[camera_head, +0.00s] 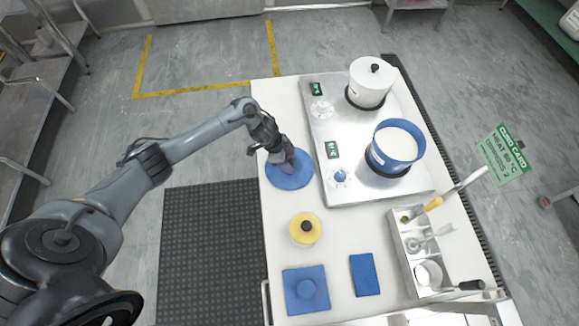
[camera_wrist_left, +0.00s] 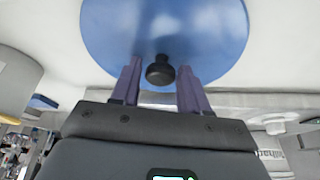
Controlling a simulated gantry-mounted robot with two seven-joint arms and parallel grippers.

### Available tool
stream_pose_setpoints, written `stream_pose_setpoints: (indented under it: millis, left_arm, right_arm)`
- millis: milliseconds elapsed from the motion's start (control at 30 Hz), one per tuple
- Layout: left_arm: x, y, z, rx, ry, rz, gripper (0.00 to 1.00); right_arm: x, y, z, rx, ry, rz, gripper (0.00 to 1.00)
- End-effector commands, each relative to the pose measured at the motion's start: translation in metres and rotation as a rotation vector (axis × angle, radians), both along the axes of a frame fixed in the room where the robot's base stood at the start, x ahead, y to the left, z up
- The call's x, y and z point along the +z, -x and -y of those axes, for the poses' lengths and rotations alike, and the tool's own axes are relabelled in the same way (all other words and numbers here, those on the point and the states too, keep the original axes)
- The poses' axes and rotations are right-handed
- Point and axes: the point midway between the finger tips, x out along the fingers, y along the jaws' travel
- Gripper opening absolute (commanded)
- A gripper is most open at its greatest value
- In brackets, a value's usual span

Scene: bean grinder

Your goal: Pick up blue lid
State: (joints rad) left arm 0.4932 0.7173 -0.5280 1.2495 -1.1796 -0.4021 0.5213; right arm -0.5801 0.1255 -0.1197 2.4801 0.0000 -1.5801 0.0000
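The blue lid (camera_head: 289,177) is a round disc lying flat on the white table near its left edge. In the left wrist view the lid (camera_wrist_left: 165,30) fills the top of the picture, with a black knob (camera_wrist_left: 160,72) at its middle. My left gripper (camera_head: 288,158) is over the lid and hides part of it. In the left wrist view the left gripper (camera_wrist_left: 160,85) has its two purple fingers apart, one on each side of the knob, with gaps between. The right gripper is not in view.
Right of the lid is a metal hotplate unit (camera_head: 345,130) with a blue pot (camera_head: 398,146) and a white lidded pot (camera_head: 371,82). Nearer are a yellow-lidded jar (camera_head: 305,229), a blue square piece (camera_head: 306,290), a blue cloth (camera_head: 364,275) and a utensil tray (camera_head: 408,262).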

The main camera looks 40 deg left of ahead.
Motion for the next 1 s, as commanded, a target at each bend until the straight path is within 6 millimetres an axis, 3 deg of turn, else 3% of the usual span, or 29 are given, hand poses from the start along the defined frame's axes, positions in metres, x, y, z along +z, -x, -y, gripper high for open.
stream_pose_setpoints:
  millis: [33,267,667,867,1000]
  left_arm:
    - [0.0,0.0,0.0,0.0,0.0,0.0,0.37]
    - [0.0,0.0,0.0,0.0,0.0,0.0,0.02]
    - [0.006,0.0,0.0,-0.001,0.0,0.0,0.01]
    - [0.026,-0.001,0.0,-0.001,-0.001,0.003,0.01]
    - [0.053,-0.002,-0.001,-0.001,-0.002,0.006,0.01]
  right_arm:
    - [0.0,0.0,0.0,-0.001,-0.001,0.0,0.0]
    - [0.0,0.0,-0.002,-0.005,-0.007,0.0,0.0]
    - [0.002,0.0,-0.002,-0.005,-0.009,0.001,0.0]
    - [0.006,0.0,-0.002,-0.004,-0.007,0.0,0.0]
    - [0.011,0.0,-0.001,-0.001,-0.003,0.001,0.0]
